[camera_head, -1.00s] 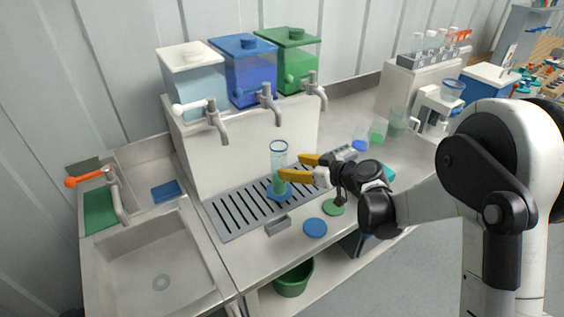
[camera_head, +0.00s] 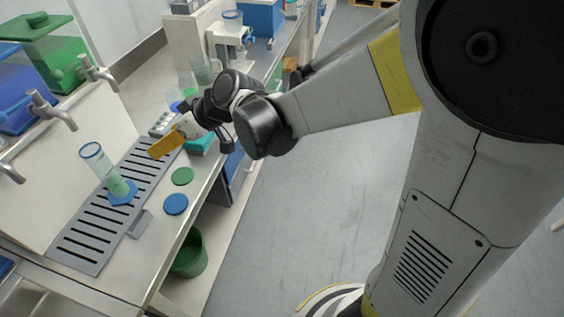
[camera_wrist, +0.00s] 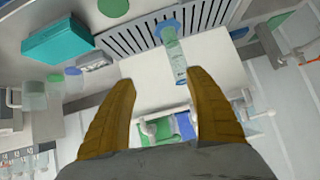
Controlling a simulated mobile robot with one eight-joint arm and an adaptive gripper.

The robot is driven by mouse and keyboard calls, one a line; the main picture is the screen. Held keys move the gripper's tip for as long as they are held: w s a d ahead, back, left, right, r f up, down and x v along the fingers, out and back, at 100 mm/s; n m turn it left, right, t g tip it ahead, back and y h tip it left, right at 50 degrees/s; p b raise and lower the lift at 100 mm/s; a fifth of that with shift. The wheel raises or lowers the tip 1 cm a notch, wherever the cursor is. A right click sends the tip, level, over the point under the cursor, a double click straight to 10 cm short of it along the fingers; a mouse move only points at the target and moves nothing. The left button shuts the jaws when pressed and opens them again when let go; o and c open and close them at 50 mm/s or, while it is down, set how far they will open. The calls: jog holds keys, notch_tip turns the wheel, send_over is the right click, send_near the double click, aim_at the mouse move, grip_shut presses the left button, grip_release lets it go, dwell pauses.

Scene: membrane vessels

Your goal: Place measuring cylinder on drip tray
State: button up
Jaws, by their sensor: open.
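The measuring cylinder (camera_head: 108,174), clear with a blue rim, a blue foot and pale green liquid, stands upright on the slotted grey drip tray (camera_head: 84,265). In the wrist view the cylinder (camera_wrist: 173,52) appears beyond my fingertips, its foot on the tray (camera_wrist: 118,38). My gripper (camera_head: 165,146) is to the right of the cylinder, clear of it. In the wrist view my gripper (camera_wrist: 164,85) shows two yellow fingers spread wide with nothing between them.
Grey taps (camera_head: 50,110) overhang the tray from the blue and green vessels (camera_head: 62,45). A blue disc (camera_head: 176,204) and a green disc (camera_head: 182,176) lie on the counter in front. A green bucket (camera_head: 190,255) stands below. Beakers (camera_head: 200,70) stand behind my gripper.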

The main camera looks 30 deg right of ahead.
jog(key=s+d+r+m+h, duration=0.1)
jog(key=s+d+m+h, duration=0.7)
jog(key=s+d, duration=1.2)
jog(key=shift+d+r+m+t, duration=0.2)
jog(key=shift+d+m+t, duration=0.1)
jog(key=shift+d, duration=0.1)
